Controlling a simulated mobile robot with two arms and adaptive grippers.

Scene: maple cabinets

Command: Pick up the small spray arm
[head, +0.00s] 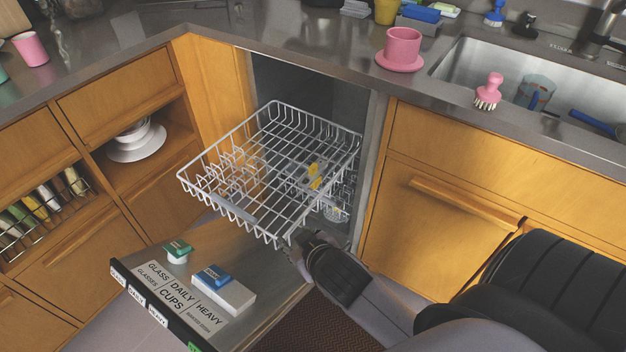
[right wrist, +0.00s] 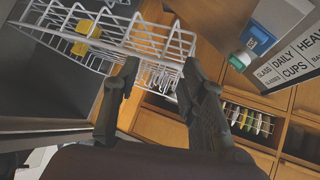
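No part is clearly recognisable as the small spray arm. A yellow piece (head: 314,176) shows through the wires at the right side of the pulled-out white dish rack (head: 236,212). Yellow also shows behind the wires in the right wrist view (right wrist: 86,27). I cannot tell if it is the spray arm or whether it lies in or below the rack. My right gripper (head: 303,240) is at the rack's front right corner. In the right wrist view its fingers (right wrist: 159,72) are apart with nothing held between them. I cannot tell if they touch the rack. My left gripper is out of view.
The lowered dishwasher door (head: 275,277) carries a label panel (head: 180,300), a green-topped piece (head: 177,251) and a blue-topped block (head: 222,288). A pink cup on a saucer (head: 402,48) stands on the counter above, left of the sink (head: 455,62). Wooden cabinets flank the dishwasher.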

